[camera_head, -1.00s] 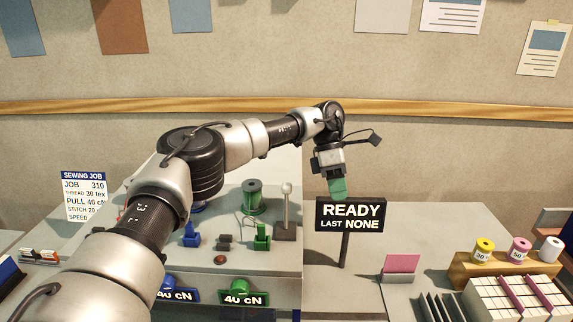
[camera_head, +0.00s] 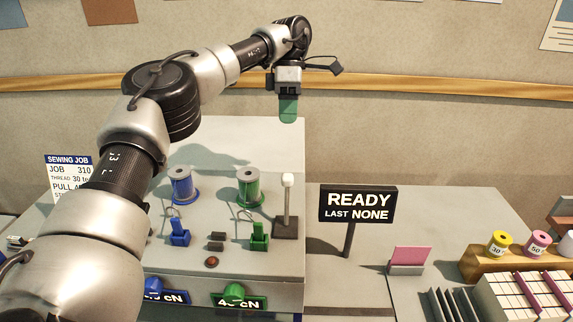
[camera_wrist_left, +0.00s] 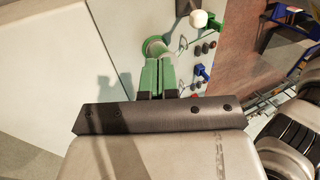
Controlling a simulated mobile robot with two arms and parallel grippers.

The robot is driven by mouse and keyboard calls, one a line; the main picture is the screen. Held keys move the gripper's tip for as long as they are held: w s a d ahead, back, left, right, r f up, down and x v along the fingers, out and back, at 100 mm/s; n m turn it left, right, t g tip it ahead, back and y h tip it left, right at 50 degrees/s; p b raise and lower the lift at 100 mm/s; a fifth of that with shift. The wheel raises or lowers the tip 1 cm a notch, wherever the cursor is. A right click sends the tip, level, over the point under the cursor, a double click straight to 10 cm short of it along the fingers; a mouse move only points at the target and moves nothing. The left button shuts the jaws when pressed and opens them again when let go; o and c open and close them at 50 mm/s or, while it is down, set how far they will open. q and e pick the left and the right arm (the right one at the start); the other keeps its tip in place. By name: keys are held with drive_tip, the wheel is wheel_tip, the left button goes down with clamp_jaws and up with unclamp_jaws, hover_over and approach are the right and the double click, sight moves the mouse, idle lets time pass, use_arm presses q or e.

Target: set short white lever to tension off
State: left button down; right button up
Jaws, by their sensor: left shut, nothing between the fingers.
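The white-knobbed lever (camera_head: 287,181) stands upright on a dark base at the right edge of the grey machine top. Its white knob (camera_wrist_left: 198,18) also shows near the top of the left wrist view. My left gripper (camera_head: 288,108), with green fingers, is shut and empty. In the head view it appears directly above the lever, with a clear gap between them. In the left wrist view the shut green fingers (camera_wrist_left: 157,77) point toward the machine, left of the knob. My right gripper is not in view.
A blue spool (camera_head: 181,185) and a green spool (camera_head: 249,187) stand on the machine behind a blue clip (camera_head: 179,233) and a green clip (camera_head: 259,236). A READY sign (camera_head: 357,204) stands right of the lever. My left arm covers the machine's left side.

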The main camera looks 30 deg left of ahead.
use_arm(q)
drive_tip(key=s+d+f, duration=0.3)
drive_tip(key=s+f, duration=0.3)
drive_tip(key=f, duration=0.2)
drive_tip(key=shift+d+p, duration=0.4)
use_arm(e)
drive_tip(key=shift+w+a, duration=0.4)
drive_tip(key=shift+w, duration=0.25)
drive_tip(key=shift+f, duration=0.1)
